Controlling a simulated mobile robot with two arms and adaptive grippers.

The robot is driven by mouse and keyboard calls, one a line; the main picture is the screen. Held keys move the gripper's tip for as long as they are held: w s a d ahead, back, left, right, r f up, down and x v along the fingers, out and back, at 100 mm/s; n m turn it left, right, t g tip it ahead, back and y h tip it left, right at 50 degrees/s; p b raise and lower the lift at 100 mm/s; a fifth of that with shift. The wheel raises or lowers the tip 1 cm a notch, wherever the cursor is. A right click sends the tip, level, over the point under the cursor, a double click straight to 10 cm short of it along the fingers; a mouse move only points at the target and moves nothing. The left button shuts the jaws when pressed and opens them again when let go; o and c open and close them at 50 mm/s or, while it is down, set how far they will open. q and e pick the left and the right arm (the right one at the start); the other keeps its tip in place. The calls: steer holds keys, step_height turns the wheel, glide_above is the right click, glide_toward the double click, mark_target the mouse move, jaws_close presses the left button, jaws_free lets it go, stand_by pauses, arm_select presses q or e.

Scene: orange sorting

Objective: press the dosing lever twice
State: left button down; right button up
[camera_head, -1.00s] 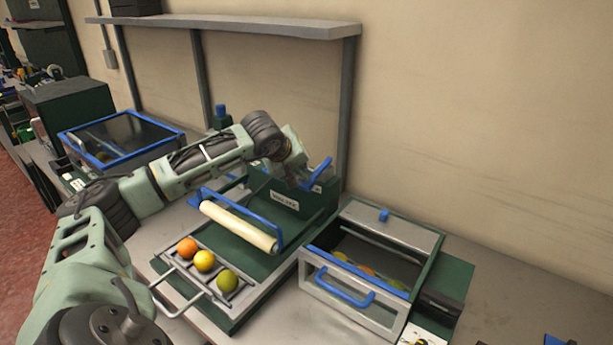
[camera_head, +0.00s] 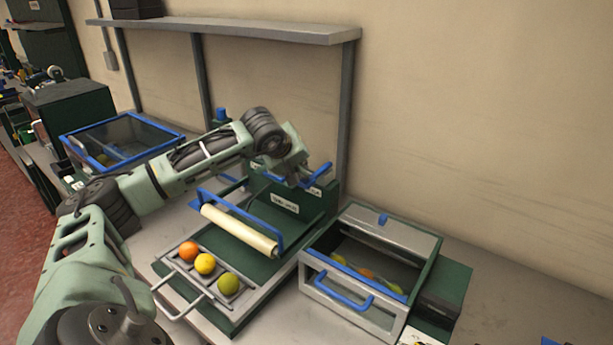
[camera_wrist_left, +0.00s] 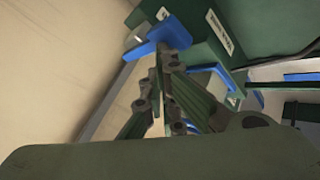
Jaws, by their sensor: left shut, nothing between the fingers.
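The dosing lever (camera_head: 321,174) is a blue handle at the top back of a dark green machine (camera_head: 275,190) with a white label. My left gripper (camera_head: 302,181) is beside the lever, its fingers partly hidden by the wrist in the head view. In the left wrist view the shut fingertips (camera_wrist_left: 165,62) are empty and overlap the lower edge of the blue lever (camera_wrist_left: 166,36). I cannot tell for sure whether they touch it. My right gripper is in neither view.
A cream roller (camera_head: 238,229) with a blue handle lies across the machine. A metal tray (camera_head: 172,284) in front holds an orange, a yellow and a green fruit. A drawer box (camera_head: 385,235) with fruit stands right, a blue-rimmed bin (camera_head: 150,127) left. A shelf (camera_head: 240,30) hangs above.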

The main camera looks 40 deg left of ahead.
arm_select(q)
steer(key=shift+r+p, duration=0.35)
steer(key=shift+r, duration=0.4)
step_height(320, 180, up, 5)
steer(key=p, duration=0.3)
steer(key=shift+p, duration=0.35)
stand_by(1.4)
step_height(320, 180, up, 4)
steer(key=shift+f+p, duration=0.1)
steer(key=shift+p, duration=0.35)
steer(key=shift+a+f, duration=0.1)
step_height(320, 180, down, 9)
steer(key=b, duration=0.7)
